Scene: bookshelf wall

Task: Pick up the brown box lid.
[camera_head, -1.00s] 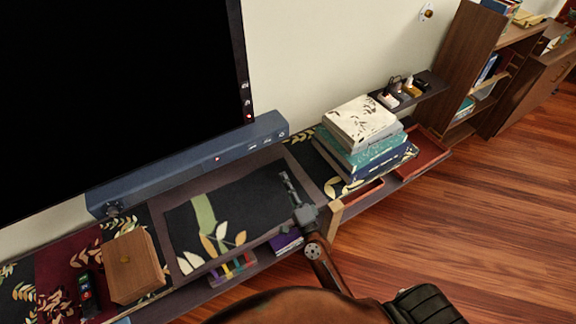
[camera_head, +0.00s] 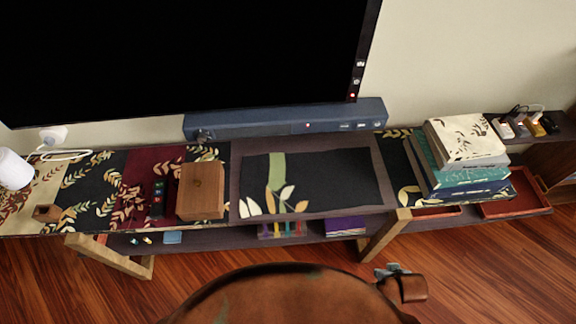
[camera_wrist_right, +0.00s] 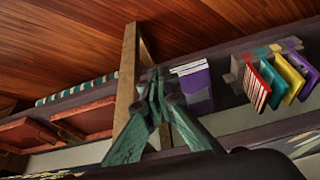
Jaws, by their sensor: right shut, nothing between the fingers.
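The brown wooden box (camera_head: 200,207) stands on the left half of the long low bench in the head view. Its brown lid (camera_head: 203,180) lies on top and seems closed. My right gripper (camera_wrist_right: 158,88) shows in the right wrist view with its green fingers together and nothing between them. It is near a wooden bench leg and a purple book, apart from the box. In the head view only a small part of the right arm shows at the lower right. The box is not in the wrist view. My left gripper is not in view.
A dark remote (camera_head: 158,199) lies just left of the box. A blue soundbar (camera_head: 285,121) and large black screen (camera_head: 180,55) stand behind. Stacked books (camera_head: 462,158) are at the right. A wooden bench leg (camera_wrist_right: 127,80) is close to the right gripper. Wooden floor is clear in front.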

